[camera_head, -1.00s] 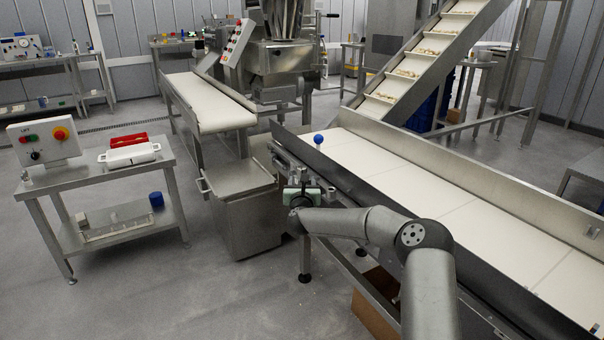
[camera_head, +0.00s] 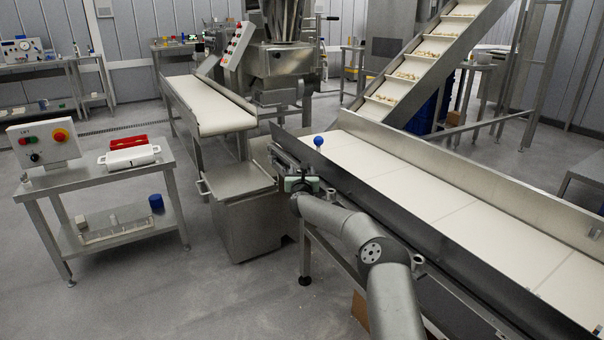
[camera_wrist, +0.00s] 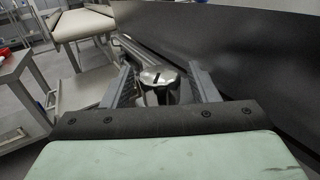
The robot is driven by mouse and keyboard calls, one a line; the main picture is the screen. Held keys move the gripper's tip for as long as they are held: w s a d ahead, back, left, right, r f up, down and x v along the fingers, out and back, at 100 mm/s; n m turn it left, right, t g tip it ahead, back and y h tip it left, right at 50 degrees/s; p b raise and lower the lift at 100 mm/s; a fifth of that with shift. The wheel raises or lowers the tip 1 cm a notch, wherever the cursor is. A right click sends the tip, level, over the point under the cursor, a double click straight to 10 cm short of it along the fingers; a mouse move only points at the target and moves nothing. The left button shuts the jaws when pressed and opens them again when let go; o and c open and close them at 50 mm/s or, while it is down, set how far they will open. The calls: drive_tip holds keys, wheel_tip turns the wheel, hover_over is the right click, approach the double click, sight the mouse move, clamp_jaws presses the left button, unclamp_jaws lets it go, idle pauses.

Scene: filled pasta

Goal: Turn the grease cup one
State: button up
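A round metal cap with a dark slot on top, which looks like the grease cup (camera_wrist: 158,76), shows in the wrist view between and slightly beyond my fingers. My gripper (camera_wrist: 162,72) is open, with one finger on each side of the cap. A gap shows on each side, so I see no grip on it. In the head view my gripper (camera_head: 299,180) is beside the near edge of the belt conveyor, and the cup there is hidden or too small to tell.
The conveyor's dark side wall (camera_wrist: 245,50) runs close on the right in the wrist view. A small metal fitting (camera_head: 418,263) stands along the conveyor frame near my arm. A steel bin (camera_head: 245,225) stands to the left.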

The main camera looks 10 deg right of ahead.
drive_tip(key=c, duration=0.8)
drive_tip(key=shift+a+m+g+h, duration=0.25)
drive_tip(key=shift+m+g+h, duration=0.15)
drive_tip(key=shift+m+h, duration=0.95)
drive_tip(key=shift+c, duration=0.2)
drive_tip(key=shift+d+m+g+h+b, duration=0.2)
drive_tip(key=shift+m+g+h, duration=0.3)
drive_tip(key=shift+h, duration=0.6)
drive_tip(key=shift+d+m+g+h+b, duration=0.1)
drive_tip(key=shift+m+g+h+b, duration=0.35)
drive_tip(key=shift+h, duration=0.6)
drive_tip(key=o, duration=1)
drive_tip(key=shift+a, duration=0.1)
drive_tip(key=shift+c, duration=0.2)
